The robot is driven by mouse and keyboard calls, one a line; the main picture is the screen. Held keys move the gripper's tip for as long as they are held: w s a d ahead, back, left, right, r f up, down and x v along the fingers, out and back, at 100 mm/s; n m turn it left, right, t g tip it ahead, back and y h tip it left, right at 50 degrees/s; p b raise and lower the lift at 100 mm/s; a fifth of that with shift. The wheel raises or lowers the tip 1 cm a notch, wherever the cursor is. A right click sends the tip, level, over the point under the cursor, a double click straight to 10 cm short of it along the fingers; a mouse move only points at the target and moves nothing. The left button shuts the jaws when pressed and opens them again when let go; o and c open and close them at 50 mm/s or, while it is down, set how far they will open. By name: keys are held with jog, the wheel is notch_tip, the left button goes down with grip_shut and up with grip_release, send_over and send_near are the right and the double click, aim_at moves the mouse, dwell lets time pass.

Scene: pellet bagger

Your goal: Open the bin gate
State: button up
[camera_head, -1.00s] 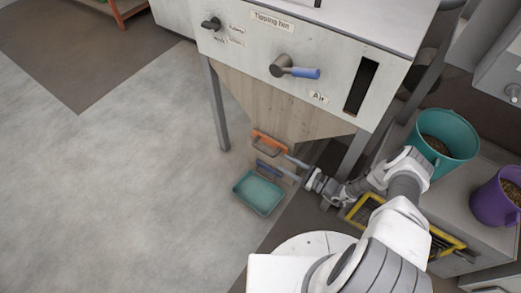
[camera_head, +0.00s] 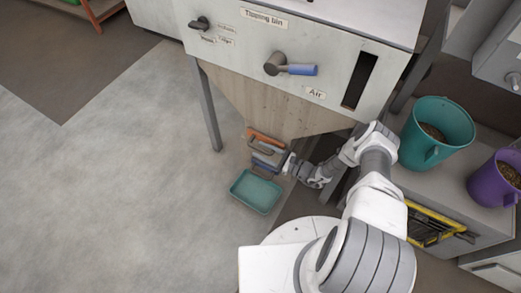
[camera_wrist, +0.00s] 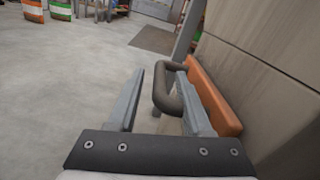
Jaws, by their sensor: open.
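The tipping bin (camera_head: 285,60) has a wooden hopper below it. At its lower end is the orange gate plate (camera_head: 265,136) with a dark grey loop handle (camera_head: 262,148). In the wrist view the orange plate (camera_wrist: 213,97) is at the right, beside the wooden wall, and the handle (camera_wrist: 163,88) sticks out from it. My gripper (camera_wrist: 162,98) is open. Its right finger seems to be between the handle's bar and the plate, and the bar lies between the fingers, nearer the right one. I cannot tell whether they touch. In the head view the fingers are hard to make out.
A teal tray (camera_head: 236,186) lies below the gate. A teal bucket (camera_head: 437,125) and a purple bucket (camera_head: 488,180) of pellets stand at the right. A blue-gripped lever (camera_head: 300,70) is on the bin front. The floor at left is clear.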

grip_shut()
dwell(1.4)
